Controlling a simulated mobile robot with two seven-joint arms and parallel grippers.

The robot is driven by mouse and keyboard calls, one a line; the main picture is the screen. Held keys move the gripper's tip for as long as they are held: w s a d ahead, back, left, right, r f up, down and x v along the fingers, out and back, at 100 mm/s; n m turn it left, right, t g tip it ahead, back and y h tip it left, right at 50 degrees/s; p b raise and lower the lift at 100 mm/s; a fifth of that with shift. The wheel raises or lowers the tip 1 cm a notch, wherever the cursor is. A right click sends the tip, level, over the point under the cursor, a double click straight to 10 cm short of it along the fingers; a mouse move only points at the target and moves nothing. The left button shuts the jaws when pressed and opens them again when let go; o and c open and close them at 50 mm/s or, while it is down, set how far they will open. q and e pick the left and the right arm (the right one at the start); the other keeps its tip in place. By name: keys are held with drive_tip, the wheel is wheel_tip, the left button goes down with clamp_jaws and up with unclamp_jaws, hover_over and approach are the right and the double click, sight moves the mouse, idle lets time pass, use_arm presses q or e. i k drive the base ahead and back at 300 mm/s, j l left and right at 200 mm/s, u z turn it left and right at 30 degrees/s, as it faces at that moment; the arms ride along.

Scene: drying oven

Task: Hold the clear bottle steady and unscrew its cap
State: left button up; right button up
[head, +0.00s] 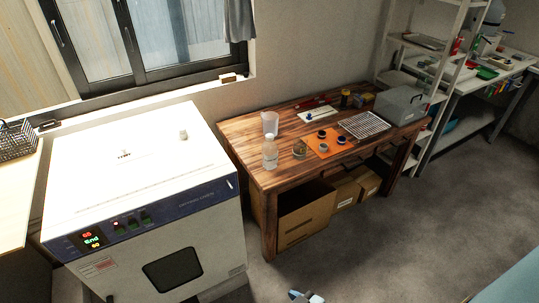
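The clear bottle (270,154) stands upright near the left end of the wooden table (262,181), close to its front edge. Its top has a pale cap (269,137), which sits on the bottle; the thread is too small to make out. No gripper touches the bottle. Neither gripper can be made out in the head view. Only a small blue and dark part shows at the bottom edge, and I cannot tell what it belongs to.
A clear cup (270,123) stands just behind the bottle. A jar (299,148) and an orange mat (325,152) with several small dark round pieces lie to its right. Further right are a wire rack (363,125) and a grey box (401,105). The white oven (130,175) stands left.

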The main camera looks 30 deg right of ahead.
sight(270, 149)
drive_tip(key=i+l+u, duration=0.15)
drive_tip(key=l, duration=0.45)
drive_tip(key=i+l+u, duration=0.15)
drive_tip(key=l, duration=0.45)
drive_tip(key=i+l+u, duration=0.2)
drive_tip(key=l, duration=0.4)
drive_tip(key=i+l+u, duration=0.15)
drive_tip(key=l, duration=0.5)
drive_tip(key=l+u, duration=0.15)
drive_tip(key=l, duration=0.5)
drive_tip(key=i, duration=0.05)
